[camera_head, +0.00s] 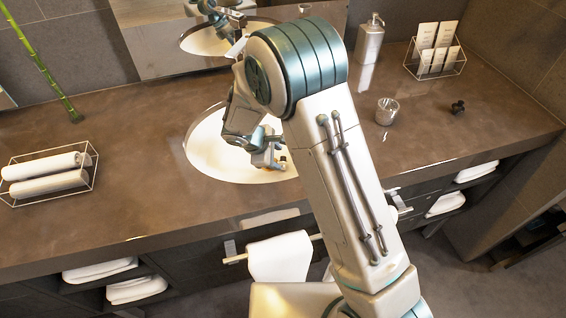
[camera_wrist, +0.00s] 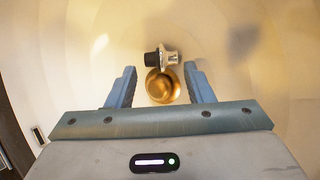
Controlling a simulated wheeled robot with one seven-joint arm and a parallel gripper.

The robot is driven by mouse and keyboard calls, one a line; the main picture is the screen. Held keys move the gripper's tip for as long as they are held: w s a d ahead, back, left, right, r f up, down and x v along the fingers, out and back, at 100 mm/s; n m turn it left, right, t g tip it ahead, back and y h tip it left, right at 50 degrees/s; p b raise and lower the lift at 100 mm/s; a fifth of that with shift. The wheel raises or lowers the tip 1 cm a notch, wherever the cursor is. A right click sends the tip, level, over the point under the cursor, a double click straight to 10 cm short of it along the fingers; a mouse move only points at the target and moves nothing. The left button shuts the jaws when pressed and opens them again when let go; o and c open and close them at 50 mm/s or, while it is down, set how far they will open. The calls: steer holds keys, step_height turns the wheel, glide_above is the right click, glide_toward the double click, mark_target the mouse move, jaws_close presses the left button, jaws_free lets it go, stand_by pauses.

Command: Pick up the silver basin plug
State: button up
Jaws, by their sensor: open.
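The silver basin plug (camera_wrist: 171,58) lies on its side in the cream basin, its black end to the left, in the wrist view. It lies just beyond the round brass-coloured drain (camera_wrist: 163,88). My gripper (camera_wrist: 160,68) is open and empty, with one blue-grey finger on each side of the drain. The plug is at about the level of the fingertips in the picture; I cannot tell the height gap. In the head view my gripper (camera_head: 268,158) is inside the basin (camera_head: 205,150), over its right part. The plug is hidden there.
A wire rack with rolled towels (camera_head: 50,175) stands left. A soap dispenser (camera_head: 369,40), a glass (camera_head: 387,110), a card rack (camera_head: 436,55) and a small dark object (camera_head: 458,107) stand right. The mirror (camera_head: 180,40) is behind the basin.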

mark_target(282, 162)
steer(key=x, duration=0.4)
steer(key=shift+f, duration=0.1)
steer(key=c, duration=0.7)
